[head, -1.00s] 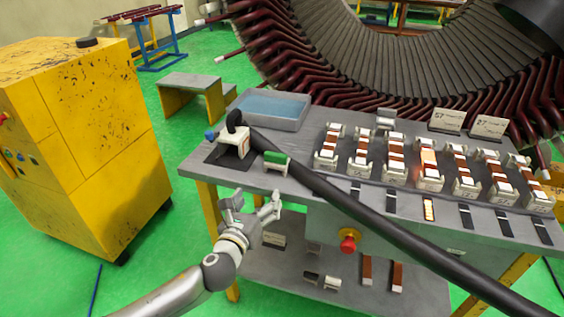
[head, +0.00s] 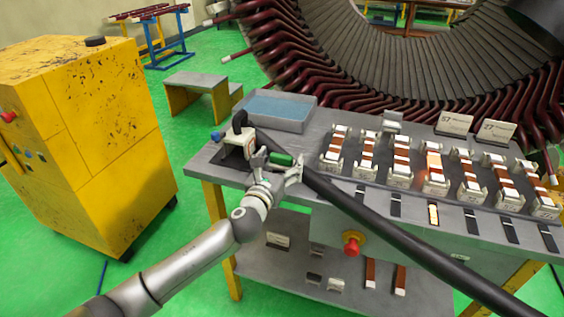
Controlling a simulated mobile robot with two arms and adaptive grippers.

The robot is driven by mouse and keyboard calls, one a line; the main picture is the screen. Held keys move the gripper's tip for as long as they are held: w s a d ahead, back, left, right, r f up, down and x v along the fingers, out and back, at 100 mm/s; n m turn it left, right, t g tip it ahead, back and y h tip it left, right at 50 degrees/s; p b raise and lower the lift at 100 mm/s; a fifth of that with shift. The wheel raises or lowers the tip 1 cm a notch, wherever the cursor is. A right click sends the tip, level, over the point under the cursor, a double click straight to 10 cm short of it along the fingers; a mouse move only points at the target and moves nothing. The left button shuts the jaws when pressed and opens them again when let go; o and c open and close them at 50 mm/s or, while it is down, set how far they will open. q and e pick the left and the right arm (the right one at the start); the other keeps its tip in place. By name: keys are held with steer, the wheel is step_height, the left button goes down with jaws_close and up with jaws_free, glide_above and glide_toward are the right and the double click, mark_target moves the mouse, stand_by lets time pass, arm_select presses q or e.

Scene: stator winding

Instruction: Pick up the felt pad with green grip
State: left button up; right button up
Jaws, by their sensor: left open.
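The felt pad's green grip (head: 281,159) shows on the grey table, near its front left part. The pad under the grip is mostly hidden by my left gripper. My left gripper (head: 279,162) is open, with its fingers on either side of the green grip in the picture. I cannot tell whether the fingers touch it. My right gripper is not in view.
A white device with a black handle (head: 240,140) stands just left of the grip. A thick black cable (head: 380,217) runs close by on the right. A blue-filled tray (head: 275,108) lies behind. White holders with brown strips (head: 366,150) line the table's right side. A red button (head: 351,246) is on the table front.

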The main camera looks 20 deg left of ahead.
arm_select(q)
steer(key=shift+w+f, duration=0.15)
steer(key=shift+w, duration=0.5)
steer(key=shift+c, duration=0.4)
steer(key=c, duration=1)
steer(key=shift+r, duration=0.2)
steer(key=shift+c, duration=0.2)
steer(key=shift+r, duration=0.25)
step_height(320, 180, up, 2)
steer(key=shift+r+p, duration=0.2)
steer(key=shift+p, duration=0.15)
steer(key=s+d+r+p, duration=0.1)
steer(key=s+d+r, duration=0.1)
steer(key=s+r, duration=0.7)
steer(key=s, duration=0.5)
steer(key=shift+d+r+p, duration=0.3)
steer(key=shift+r, duration=0.1)
